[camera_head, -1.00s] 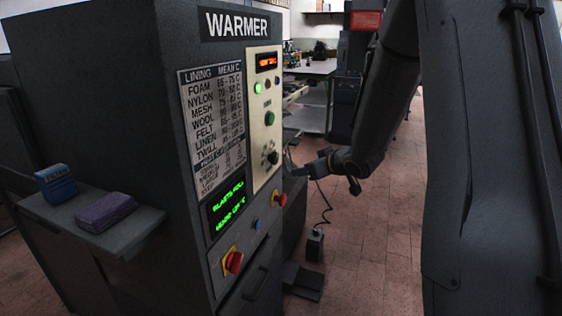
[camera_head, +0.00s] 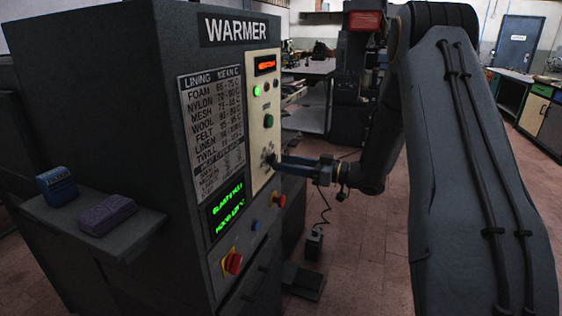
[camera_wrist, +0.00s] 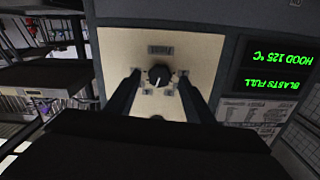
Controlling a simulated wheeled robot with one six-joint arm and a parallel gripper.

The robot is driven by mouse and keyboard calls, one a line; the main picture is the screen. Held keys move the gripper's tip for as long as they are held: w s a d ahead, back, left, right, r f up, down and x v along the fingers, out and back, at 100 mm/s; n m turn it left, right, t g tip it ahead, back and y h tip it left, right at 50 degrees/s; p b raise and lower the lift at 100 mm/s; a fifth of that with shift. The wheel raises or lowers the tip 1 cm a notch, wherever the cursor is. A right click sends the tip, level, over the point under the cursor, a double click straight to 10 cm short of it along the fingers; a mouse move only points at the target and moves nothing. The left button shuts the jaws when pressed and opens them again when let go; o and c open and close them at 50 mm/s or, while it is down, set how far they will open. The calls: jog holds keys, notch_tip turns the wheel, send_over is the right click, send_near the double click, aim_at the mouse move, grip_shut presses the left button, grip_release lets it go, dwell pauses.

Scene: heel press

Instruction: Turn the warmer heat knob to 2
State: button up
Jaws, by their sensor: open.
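The warmer (camera_head: 125,120) is a tall dark cabinet with a cream control strip (camera_head: 258,100) on its front. The black heat knob (camera_wrist: 159,75) sits low on that strip, with small labels around it in the wrist view that are too small to read. My gripper (camera_head: 277,164) is level with the knob in the head view. In the wrist view my open fingers (camera_wrist: 158,80) stand on either side of the knob, apart from it. The gripper partly hides the knob in the head view.
A green display (camera_wrist: 272,68) reads BLASTS FULL, HOOD 125 °C, upside down in the wrist view. A blue box (camera_head: 57,186) and a purple block (camera_head: 106,214) lie on the side shelf. The floor at right is open.

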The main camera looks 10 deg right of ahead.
jog(key=shift+x, duration=1.1)
jog(key=c, duration=1.1)
jog(key=shift+o, duration=0.2)
jog(key=shift+w+d+n+b, duration=0.1)
jog(key=shift+n+b, duration=1.75)
jog(key=shift+n, duration=1.65)
jog(key=shift+w+n+b, duration=0.1)
jog(key=shift+n+b, duration=1.7)
jog(key=shift+n, duration=1.7)
